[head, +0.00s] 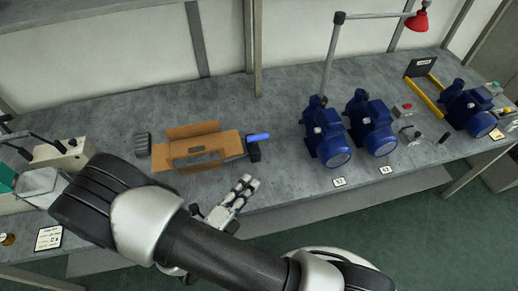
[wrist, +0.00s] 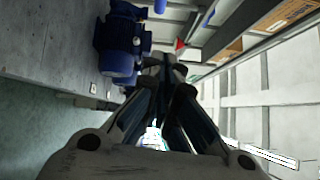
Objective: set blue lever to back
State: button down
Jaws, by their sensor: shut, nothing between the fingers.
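The blue lever (head: 259,137) shows in the head view near the middle of the bench, just right of an open cardboard box. Its blue handle points right, above a small black base (head: 254,154). My gripper (head: 248,181) is shut and empty, in front of the lever and apart from it. In the wrist view the closed fingertips (wrist: 167,62) point away from the camera. A blue piece (wrist: 160,5) at the top edge there may be the lever handle, but I cannot tell for sure.
The cardboard box (head: 190,150) stands close left of the lever. Bare bench (head: 280,110) lies behind the lever. My arm crosses the front edge.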

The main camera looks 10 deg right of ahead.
aim_at(255, 140)
jog(key=shift+a+f+n+t+y, duration=0.35)
jog(key=shift+f+n+t, duration=0.25)
jog(key=shift+n, duration=0.2)
jog(key=w+a+b+x, duration=0.1)
jog(key=x, duration=0.5)
jog(key=w+a+b+x, duration=0.1)
jog(key=x, duration=0.6)
jog(key=shift+b, duration=0.3)
jog(key=shift+r, duration=0.1)
